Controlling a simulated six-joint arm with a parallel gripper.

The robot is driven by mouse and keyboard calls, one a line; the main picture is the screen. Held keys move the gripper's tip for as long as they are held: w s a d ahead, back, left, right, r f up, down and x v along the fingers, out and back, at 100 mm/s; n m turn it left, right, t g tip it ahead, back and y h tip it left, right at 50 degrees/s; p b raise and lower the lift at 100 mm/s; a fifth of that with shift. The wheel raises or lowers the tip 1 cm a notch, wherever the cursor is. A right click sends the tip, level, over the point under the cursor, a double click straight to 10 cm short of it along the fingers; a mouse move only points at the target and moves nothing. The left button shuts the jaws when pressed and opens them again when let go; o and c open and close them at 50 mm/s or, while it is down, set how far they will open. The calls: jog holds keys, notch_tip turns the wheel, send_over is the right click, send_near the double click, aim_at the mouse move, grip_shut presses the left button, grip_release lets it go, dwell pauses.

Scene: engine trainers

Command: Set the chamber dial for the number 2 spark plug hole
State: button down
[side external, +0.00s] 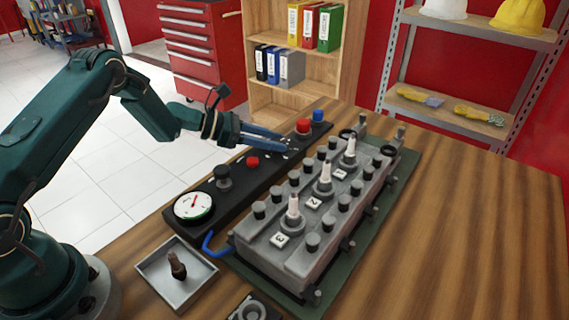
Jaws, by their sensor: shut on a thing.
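The engine head (300,255) is a grey block with a row of white spark plugs. The plate marked 2 (314,204) lies by the middle plug (325,178); plates 3 (280,240) and 1 (340,174) lie nearer and farther. A black control panel (200,228) runs along its left side. My gripper (290,147) is low over the panel, short of the large red button, with its fingers shut on the chamber dial. The fingers hide most of the dial, and its pointer setting cannot be read.
The panel also carries a round gauge (194,207), a black knob (222,178), a small red button (252,162), a large red button (303,126) and a blue button (317,116). A tray (150,267) with a dark part sits at front left. The table's right side is clear.

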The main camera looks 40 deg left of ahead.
jog(key=shift+w+m+g+h, duration=0.1)
jog(key=shift+m+g+h, duration=0.3)
jog(key=shift+m+h, duration=0.15)
jog(key=shift+w+m+g+h, duration=0.1)
jog(key=shift+m+g+h, duration=0.75)
jog(key=shift+m+g, duration=0.5)
jog(key=shift+c, duration=2.2)
grip_release()
jog(key=shift+a, duration=0.15)
jog(key=shift+v, duration=2.5)
